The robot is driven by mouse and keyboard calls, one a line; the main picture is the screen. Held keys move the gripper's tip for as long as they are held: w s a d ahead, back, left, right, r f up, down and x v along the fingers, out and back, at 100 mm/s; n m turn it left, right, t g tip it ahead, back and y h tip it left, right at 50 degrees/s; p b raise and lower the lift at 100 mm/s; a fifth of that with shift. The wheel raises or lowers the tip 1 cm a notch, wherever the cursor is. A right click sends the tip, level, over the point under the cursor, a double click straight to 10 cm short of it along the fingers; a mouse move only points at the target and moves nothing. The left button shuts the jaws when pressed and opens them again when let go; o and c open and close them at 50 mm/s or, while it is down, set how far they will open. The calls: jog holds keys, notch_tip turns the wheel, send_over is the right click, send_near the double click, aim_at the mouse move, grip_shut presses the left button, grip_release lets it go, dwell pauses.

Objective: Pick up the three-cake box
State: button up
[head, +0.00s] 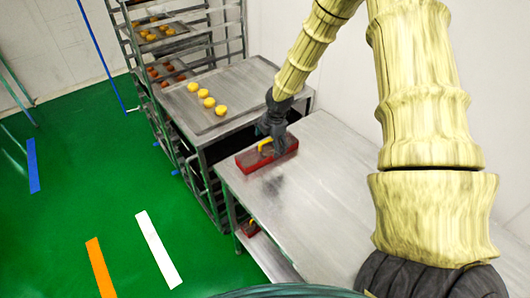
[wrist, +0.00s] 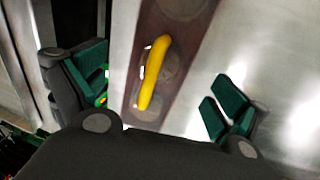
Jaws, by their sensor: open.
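The three-cake box (head: 280,157) is a long, low red box with a yellow handle (head: 265,143) on top. It lies on the metal table near its far left corner. In the wrist view the box (wrist: 144,30) runs lengthwise between my fingers, with round dark shapes in its top. Its yellow handle (wrist: 152,75) stands between the green finger pads, with a gap on both sides. My gripper (head: 268,139) is open, pointing down just over the box, and partly hides it in the head view. The gripper (wrist: 158,90) holds nothing.
A metal table (head: 320,190) stretches toward me, mostly clear. Behind it is a tray (head: 225,85) with several yellow cakes, beside a tall rack (head: 185,30) with more trays. Another red item (head: 250,228) sits on a shelf below the table. A white wall is at right.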

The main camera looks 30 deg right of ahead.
aim_at(269, 148)
jog(key=shift+w+f+p, duration=0.2)
jog(key=shift+f+p, duration=0.1)
jog(key=shift+f, duration=0.7)
jog(key=shift+w+f+p, duration=0.15)
jog(key=shift+f+p, duration=0.15)
jog(key=shift+f, duration=0.65)
jog(key=c, duration=1.1)
